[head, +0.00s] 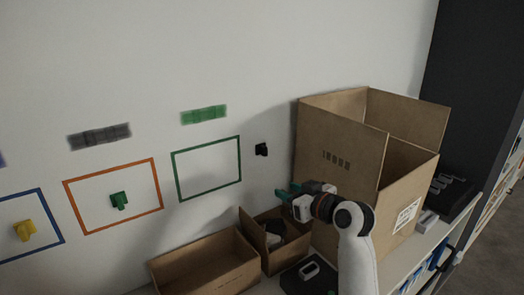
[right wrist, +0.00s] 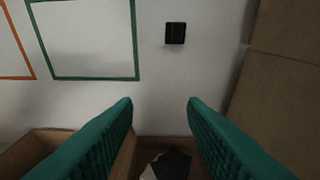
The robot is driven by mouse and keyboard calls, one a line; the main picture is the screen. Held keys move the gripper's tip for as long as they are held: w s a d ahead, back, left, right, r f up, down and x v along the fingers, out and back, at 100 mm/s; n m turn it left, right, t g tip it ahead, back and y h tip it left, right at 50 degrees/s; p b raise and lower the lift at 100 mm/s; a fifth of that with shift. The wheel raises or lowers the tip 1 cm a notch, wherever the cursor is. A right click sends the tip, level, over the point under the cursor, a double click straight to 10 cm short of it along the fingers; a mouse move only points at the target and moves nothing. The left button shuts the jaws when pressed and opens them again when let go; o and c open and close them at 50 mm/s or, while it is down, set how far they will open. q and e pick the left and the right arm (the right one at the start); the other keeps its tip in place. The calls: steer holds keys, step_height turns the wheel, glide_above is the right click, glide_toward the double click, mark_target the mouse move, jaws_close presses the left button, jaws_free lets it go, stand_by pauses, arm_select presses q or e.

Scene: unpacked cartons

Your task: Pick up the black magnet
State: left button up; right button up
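The black magnet (head: 261,149) sticks to the white wall, just right of the green rectangle outline. It also shows in the right wrist view (right wrist: 175,33), above the gap between the fingers and apart from them. My right gripper (head: 281,193) has teal fingers and is in front of the wall, below and a little right of the magnet in the head view. In the right wrist view the fingers (right wrist: 160,102) are spread wide with nothing between them. My left gripper is not in view.
A tall open carton (head: 340,155) stands right of the magnet, close to my right arm. Lower open cartons (head: 205,270) stand below on the shelf. A green magnet (head: 119,201) and a yellow magnet (head: 24,231) are on the wall to the left. Wall around the black magnet is clear.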

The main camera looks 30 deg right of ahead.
steer(key=t, duration=0.2)
glide_toward(266, 148)
steer(key=w+p, duration=0.3)
steer(key=w, duration=0.1)
steer(key=shift+w+f, duration=0.2)
steer(key=w+p, duration=0.1)
steer(key=w, duration=0.1)
steer(key=w+a+p, duration=0.1)
steer(key=w+p, duration=0.1)
steer(key=shift+w+a+f, duration=0.1)
steer(key=shift+w+f, duration=0.05)
steer(key=shift+w, duration=0.3)
steer(key=shift+s, duration=0.1)
jaws_close()
